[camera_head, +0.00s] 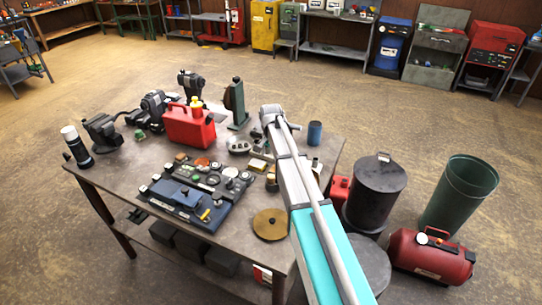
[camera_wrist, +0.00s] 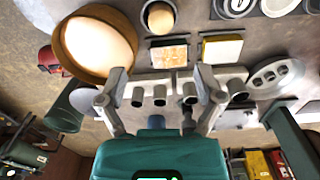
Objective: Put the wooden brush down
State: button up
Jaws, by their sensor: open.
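My gripper (camera_wrist: 162,76) is open in the wrist view, its two grey fingers spread apart above the workbench. I see no brush held between the fingers. A row of short grey cylinders (camera_wrist: 160,93) shows between and beside the fingers; I cannot tell whether they touch. A small tan block (camera_wrist: 168,56) and a pale block with a yellow edge (camera_wrist: 222,49) lie just beyond the fingertips. I cannot tell whether either is the wooden brush. In the head view my arm reaches over the bench (camera_head: 130,178), and the fingers are not clearly visible.
A red can (camera_head: 188,128), a green upright tool (camera_head: 237,102), a blue cup (camera_head: 314,132) and a dark tray of parts (camera_head: 198,195) crowd the bench. A round brown disc (camera_head: 270,224) lies near its front right. Bins (camera_head: 376,190) stand on the floor at right.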

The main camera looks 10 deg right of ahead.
jog(key=shift+r, duration=0.2)
dwell(0.6)
jog(key=s+n, duration=0.8)
jog(key=s, duration=2.1)
jog(key=shift+s, duration=0.1)
notch_tip(320, 180, down, 7)
jog(key=b, duration=0.7)
jog(key=shift+f, duration=0.2)
